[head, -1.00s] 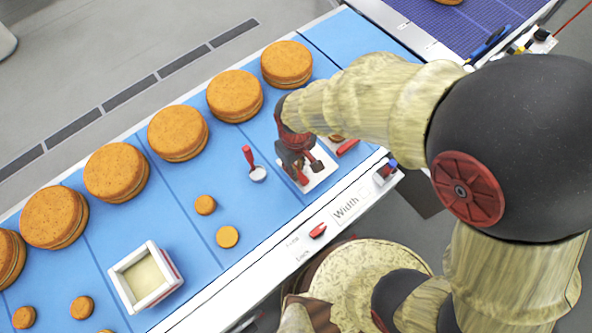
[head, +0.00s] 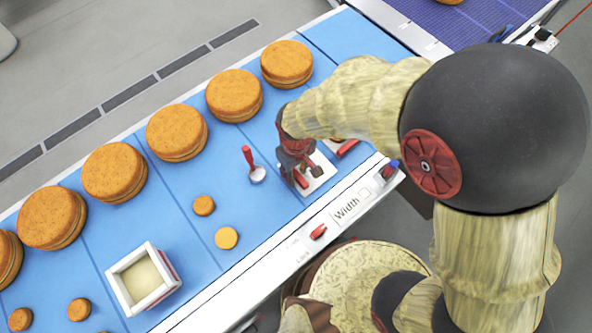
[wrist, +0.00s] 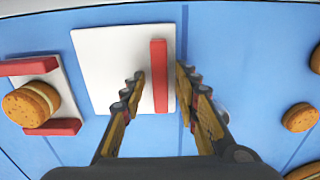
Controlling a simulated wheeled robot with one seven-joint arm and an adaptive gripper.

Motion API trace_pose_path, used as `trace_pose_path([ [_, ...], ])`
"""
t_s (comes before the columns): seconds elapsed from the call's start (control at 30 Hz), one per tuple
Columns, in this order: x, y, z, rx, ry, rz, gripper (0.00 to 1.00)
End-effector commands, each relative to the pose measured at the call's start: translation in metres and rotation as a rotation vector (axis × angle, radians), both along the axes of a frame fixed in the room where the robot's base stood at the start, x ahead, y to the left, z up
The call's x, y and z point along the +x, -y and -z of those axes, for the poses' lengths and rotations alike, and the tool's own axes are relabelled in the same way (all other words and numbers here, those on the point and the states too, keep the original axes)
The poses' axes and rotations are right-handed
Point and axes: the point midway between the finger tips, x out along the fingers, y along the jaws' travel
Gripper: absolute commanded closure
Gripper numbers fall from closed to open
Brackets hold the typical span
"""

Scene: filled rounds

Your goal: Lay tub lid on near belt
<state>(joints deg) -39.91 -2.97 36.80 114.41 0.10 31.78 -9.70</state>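The tub lid (wrist: 100,65) is a flat white square with a raised red bar (wrist: 159,76) as its handle. It lies flat over the blue near belt (head: 285,205), close to the belt's near edge; in the head view the lid (head: 322,182) is partly hidden by my gripper (head: 302,180). In the wrist view my gripper (wrist: 160,75) is open, its fingers on either side of the red bar with gaps showing. Whether the fingertips touch the lid cannot be told. The open white tub (head: 144,279), with pale filling, stands on the belt at lower left.
Large round biscuits (head: 178,132) line the belt's far side, and small ones (head: 226,238) lie nearer. A red-handled scoop (head: 256,172) lies left of my gripper. A small white tray with red bars (wrist: 62,85) holds a biscuit beside the lid.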

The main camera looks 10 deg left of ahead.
Motion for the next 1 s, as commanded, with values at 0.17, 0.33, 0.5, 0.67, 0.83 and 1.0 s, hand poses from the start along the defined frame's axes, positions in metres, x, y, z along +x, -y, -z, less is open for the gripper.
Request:
trace_pose_path([
  [0.17, 0.000, 0.000, 0.000, 0.000, 0.000, 0.000, 0.67],
  [0.33, 0.000, 0.000, -0.004, 0.001, 0.001, 0.000, 0.67],
  [0.5, 0.001, -0.001, -0.025, 0.002, 0.003, 0.000, 0.67],
  [0.67, 0.001, -0.001, -0.060, 0.003, 0.004, 0.000, 0.67],
  [0.83, 0.001, -0.001, -0.093, 0.002, 0.003, 0.000, 0.67],
  [1.0, 0.000, 0.000, -0.114, 0.001, 0.001, 0.000, 0.67],
])
